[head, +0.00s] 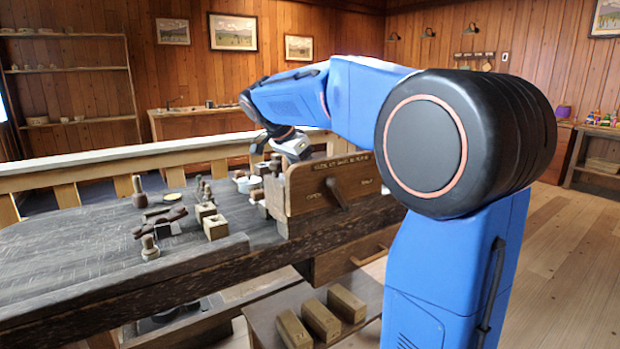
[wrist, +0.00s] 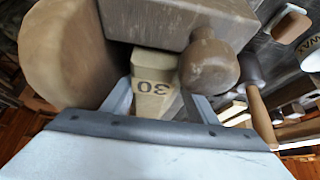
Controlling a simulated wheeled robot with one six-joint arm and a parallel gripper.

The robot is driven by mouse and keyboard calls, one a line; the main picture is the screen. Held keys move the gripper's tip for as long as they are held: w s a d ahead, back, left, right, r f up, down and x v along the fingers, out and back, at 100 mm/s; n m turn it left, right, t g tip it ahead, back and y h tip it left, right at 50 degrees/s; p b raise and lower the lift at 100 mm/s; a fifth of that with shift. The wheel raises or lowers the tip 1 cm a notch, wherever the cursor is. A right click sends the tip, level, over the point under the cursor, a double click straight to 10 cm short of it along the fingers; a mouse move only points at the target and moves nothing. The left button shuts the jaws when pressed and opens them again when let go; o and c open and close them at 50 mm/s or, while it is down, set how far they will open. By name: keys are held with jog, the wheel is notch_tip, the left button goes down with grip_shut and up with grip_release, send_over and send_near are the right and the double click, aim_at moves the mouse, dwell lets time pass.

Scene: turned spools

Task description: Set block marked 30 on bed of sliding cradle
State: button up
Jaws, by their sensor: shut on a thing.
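The pale wooden block marked 30 (wrist: 154,86) shows in the wrist view between the two fingers of my gripper (wrist: 158,98), which is shut on it. The number appears upside down there. In the head view my gripper (head: 294,147) is above the bench, just behind a wooden housing (head: 330,184) with a lettered board and a lever. The block is hidden in that view. I cannot clearly make out the sliding cradle or its bed. A brown wooden body (wrist: 175,22) with a round knob (wrist: 208,66) lies close beyond the block in the wrist view.
A large rounded tan wooden piece (wrist: 68,55) is close to the left finger in the wrist view. Turned pieces and small blocks (head: 215,227) stand on the dark bench (head: 60,255). Three long blocks (head: 320,320) lie on a lower shelf. The bench's left part is mostly clear.

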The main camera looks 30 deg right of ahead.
jog(key=shift+s+a+f, duration=0.1)
jog(key=shift+f, duration=0.45)
jog(key=o, duration=1.4)
jog(key=shift+c, duration=0.2)
jog(key=shift+r, duration=0.1)
jog(key=shift+o, duration=0.4)
jog(key=shift+r, duration=0.7)
jog(key=shift+o, duration=0.4)
jog(key=shift+r, duration=3.45)
